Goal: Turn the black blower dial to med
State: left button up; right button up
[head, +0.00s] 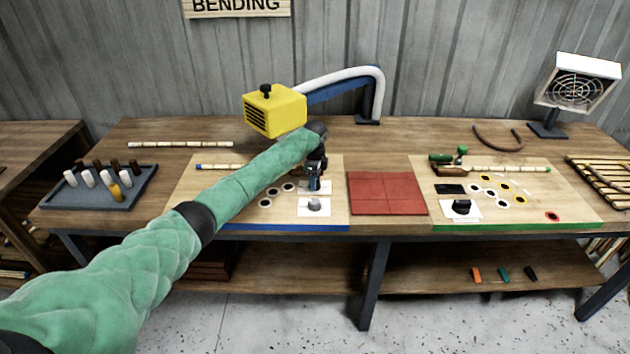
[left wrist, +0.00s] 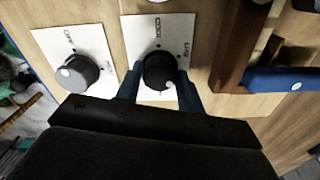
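A black dial (left wrist: 158,70) on a white plate (left wrist: 133,35) shows in the left wrist view, with a pale dot on its lower right. Small labels ring it, too blurred to read surely. My left gripper (left wrist: 161,82) has one blue finger on each side of this dial, apart and very close to it; I cannot tell if they touch. In the head view my left gripper (head: 314,186) is over the blue-edged board and hides most of this dial. The yellow blower (head: 274,110) stands behind, with a white hose. My right gripper is not in view.
A grey dial (left wrist: 77,73) on its own white plate is just left of the gripper in the wrist view. Another black dial (head: 462,207) is on the green-edged board. A red mat (head: 386,193) lies between the boards. A peg tray (head: 70,200) stands left.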

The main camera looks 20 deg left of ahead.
pick_arm(q)
jog(key=o, duration=0.3)
jog(key=shift+r, duration=0.1)
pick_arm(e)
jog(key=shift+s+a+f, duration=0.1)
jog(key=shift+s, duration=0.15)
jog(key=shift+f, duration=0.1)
pick_arm(q)
jog(key=shift+r, duration=0.2)
notch_tip(320, 180, up, 6)
jog(key=b, duration=0.3)
jog(key=shift+r, duration=0.65)
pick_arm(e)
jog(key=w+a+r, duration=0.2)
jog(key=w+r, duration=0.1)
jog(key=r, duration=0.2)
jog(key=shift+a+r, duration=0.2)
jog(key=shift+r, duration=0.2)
